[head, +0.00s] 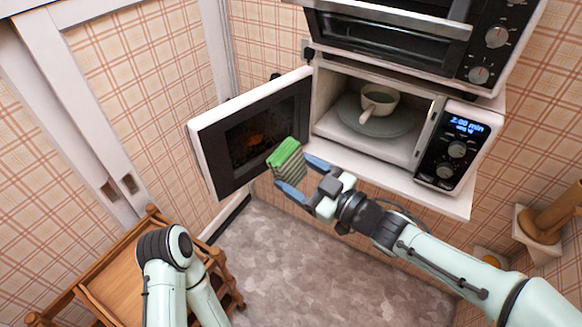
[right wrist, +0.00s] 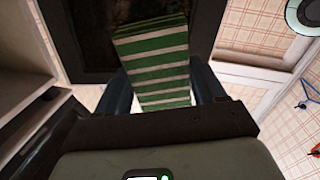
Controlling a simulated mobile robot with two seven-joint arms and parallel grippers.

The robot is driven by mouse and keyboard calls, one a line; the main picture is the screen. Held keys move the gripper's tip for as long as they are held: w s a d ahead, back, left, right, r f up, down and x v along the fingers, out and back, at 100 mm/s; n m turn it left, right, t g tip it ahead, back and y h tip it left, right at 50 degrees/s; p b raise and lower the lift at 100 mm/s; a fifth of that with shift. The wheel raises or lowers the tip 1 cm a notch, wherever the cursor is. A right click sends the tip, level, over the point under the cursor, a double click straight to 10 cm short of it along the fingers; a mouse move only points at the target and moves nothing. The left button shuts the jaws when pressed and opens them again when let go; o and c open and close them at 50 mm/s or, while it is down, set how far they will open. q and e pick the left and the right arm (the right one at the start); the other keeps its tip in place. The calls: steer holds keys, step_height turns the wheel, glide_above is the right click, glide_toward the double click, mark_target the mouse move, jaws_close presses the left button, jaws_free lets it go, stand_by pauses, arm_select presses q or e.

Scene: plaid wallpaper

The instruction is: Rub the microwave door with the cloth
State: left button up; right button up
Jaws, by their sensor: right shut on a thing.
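The microwave door (head: 203,139) is swung open to the left, its dark inner window facing the room with a brownish stain (head: 254,141) on it. My right gripper (head: 289,178) is shut on the green-and-white striped cloth (head: 286,157). The cloth is at the lower right part of the door's inner face; whether it touches the glass I cannot tell. In the right wrist view the cloth (right wrist: 155,60) stands between the fingers, with the dark door panel (right wrist: 85,35) behind it. My left arm shows at the lower left, but its gripper is not visible.
The open microwave (head: 325,95) holds a plate (head: 398,124) with a handled cup (head: 380,98) on it. A toaster oven (head: 385,32) sits above. A wooden cart (head: 112,285) stands at lower left. A wooden-handled item (head: 553,217) is on the right wall. The grey floor (head: 300,265) is clear.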

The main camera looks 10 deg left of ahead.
steer(key=shift+s+d, duration=0.1)
steer(key=shift+d, duration=0.05)
stand_by(0.4)
steer(key=shift+w+a+f+b, duration=0.1)
steer(key=shift+w+a+b, duration=0.1)
steer(key=shift+a+b, duration=0.25)
steer(key=t+b, duration=0.1)
steer(key=b, duration=0.3)
glide_toward(249, 146)
steer(key=x, duration=0.2)
steer(key=shift+w+a+m+h+b, duration=0.25)
steer(key=shift+a+b, duration=0.1)
steer(key=shift+a, duration=0.1)
steer(key=shift+w+a+m+h+b, duration=0.2)
steer(key=shift+a+m+b, duration=0.1)
steer(key=shift+a, duration=0.2)
steer(key=shift+x, duration=0.95)
steer(key=shift+w, duration=0.1)
